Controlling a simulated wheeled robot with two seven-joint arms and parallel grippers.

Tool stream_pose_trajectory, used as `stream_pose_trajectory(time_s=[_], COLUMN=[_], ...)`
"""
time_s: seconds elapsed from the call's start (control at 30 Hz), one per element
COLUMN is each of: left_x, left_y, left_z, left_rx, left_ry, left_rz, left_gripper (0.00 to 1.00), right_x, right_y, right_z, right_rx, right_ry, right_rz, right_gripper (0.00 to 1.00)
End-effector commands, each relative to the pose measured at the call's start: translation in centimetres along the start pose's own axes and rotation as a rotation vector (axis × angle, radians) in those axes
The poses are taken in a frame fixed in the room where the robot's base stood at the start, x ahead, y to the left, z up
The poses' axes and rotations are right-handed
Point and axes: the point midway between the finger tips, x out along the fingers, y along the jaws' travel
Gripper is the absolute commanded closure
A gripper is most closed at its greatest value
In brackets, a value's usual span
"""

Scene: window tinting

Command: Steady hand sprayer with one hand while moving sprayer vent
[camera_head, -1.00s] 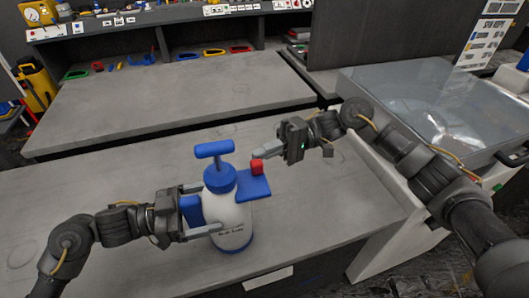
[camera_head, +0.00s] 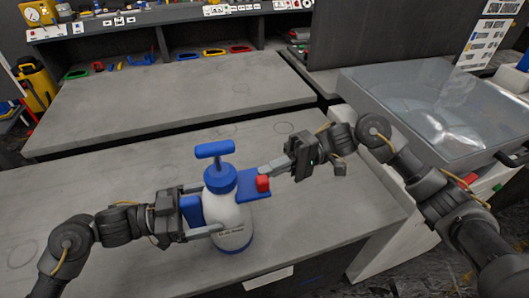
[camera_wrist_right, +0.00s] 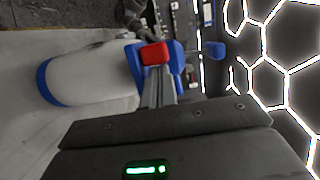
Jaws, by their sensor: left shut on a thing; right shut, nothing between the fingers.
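The hand sprayer (camera_head: 233,215) stands upright on the grey table, with a white body, blue collar and blue T-shaped pump handle (camera_head: 214,149). A red sprayer vent (camera_head: 262,183) sits on its blue side piece (camera_head: 253,193). My left gripper (camera_head: 205,212) is shut around the white body from the left. My right gripper (camera_head: 265,170) is shut and empty, its fingertips close beside the red vent. In the right wrist view the red vent (camera_wrist_right: 155,54) is at the fingertips, with the white body (camera_wrist_right: 95,72) to the left. I cannot tell whether the fingertips touch the vent.
A clear-topped box (camera_head: 430,110) stands to the right behind my right arm. A second grey table (camera_head: 165,95) lies behind, with a tool shelf beyond it. The table (camera_head: 100,175) is bare around the sprayer.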

Motion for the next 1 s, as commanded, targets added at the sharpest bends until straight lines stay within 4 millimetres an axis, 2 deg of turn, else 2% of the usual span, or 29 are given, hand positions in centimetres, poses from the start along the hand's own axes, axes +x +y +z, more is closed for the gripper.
stream_pose_trajectory(time_s=[0.37,0.63,0.8,1.0], left_x=[-0.1,0.0,0.0,0.0], left_y=[-0.2,-0.1,-0.1,-0.1], left_z=[-0.1,-0.1,-0.1,-0.1], left_rx=[0.001,0.002,0.002,0.001], left_ry=[0.002,0.002,0.002,0.002], left_rz=[-0.007,-0.004,-0.004,-0.003], left_gripper=[0.55,0.55,0.55,0.55], right_x=[-0.1,-1.0,-5.5,-9.1], right_y=[0.0,-0.1,0.0,0.0], right_z=[-0.5,-4.3,-4.1,-4.0], right_rx=[0.002,0.001,0.003,0.003], right_ry=[-0.003,0.001,0.003,0.001], right_rz=[0.000,0.001,0.004,0.003], right_gripper=[1.00,1.00,1.00,1.00])
